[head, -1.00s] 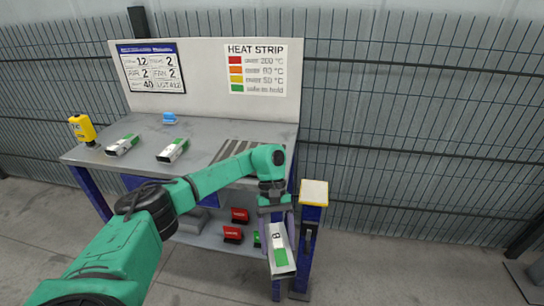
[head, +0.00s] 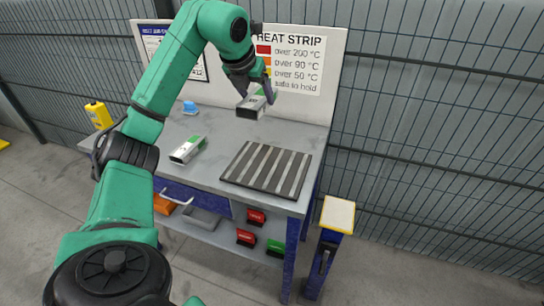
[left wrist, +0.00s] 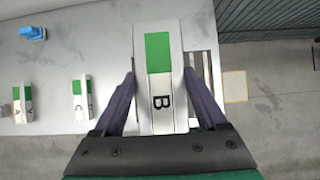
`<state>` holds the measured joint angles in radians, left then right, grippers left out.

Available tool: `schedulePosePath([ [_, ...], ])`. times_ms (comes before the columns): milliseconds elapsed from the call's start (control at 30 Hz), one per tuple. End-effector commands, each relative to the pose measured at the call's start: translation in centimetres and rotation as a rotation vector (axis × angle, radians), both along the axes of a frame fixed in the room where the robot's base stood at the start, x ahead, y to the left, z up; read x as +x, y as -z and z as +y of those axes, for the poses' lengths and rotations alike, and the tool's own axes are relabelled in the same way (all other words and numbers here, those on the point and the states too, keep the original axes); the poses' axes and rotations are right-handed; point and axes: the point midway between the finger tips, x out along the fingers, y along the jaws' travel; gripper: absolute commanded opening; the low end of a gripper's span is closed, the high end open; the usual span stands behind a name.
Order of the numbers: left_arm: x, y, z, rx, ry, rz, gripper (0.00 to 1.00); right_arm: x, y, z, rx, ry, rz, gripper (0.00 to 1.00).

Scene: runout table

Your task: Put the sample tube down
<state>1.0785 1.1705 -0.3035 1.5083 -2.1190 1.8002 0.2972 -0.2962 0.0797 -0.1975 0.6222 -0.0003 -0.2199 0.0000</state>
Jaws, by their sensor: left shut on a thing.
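My left gripper (head: 257,88) is shut on a sample tube (head: 251,107), a pale boxy piece with a green patch. In the left wrist view the held tube (left wrist: 159,85) shows the letter B between the fingers. It appears to be above the grey table (head: 225,133), in front of the heat strip sign. A second tube, C (head: 188,150), lies on the table; it also shows in the left wrist view (left wrist: 82,101). Tube A (left wrist: 22,104) shows only in the left wrist view. My right gripper is not in view.
A dark striped mat (head: 267,169) lies on the table's right part, bare. A post with a pale top (head: 337,214) stands at the right. Red and green blocks lie on the lower shelf.

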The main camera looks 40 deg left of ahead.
Motion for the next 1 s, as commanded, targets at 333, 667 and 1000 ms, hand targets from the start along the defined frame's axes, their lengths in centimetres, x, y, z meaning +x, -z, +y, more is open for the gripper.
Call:
schedulePosePath([
  [333,-0.2,10.4,0.2,0.004,-0.013,0.012,0.07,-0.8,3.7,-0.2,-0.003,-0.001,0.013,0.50],
  [667,-0.2,17.6,0.1,0.001,-0.010,0.007,0.07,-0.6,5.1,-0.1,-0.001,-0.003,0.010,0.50],
  [1000,-0.2,19.9,0.1,-0.001,-0.011,0.003,0.07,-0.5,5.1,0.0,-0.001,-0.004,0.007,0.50],
])
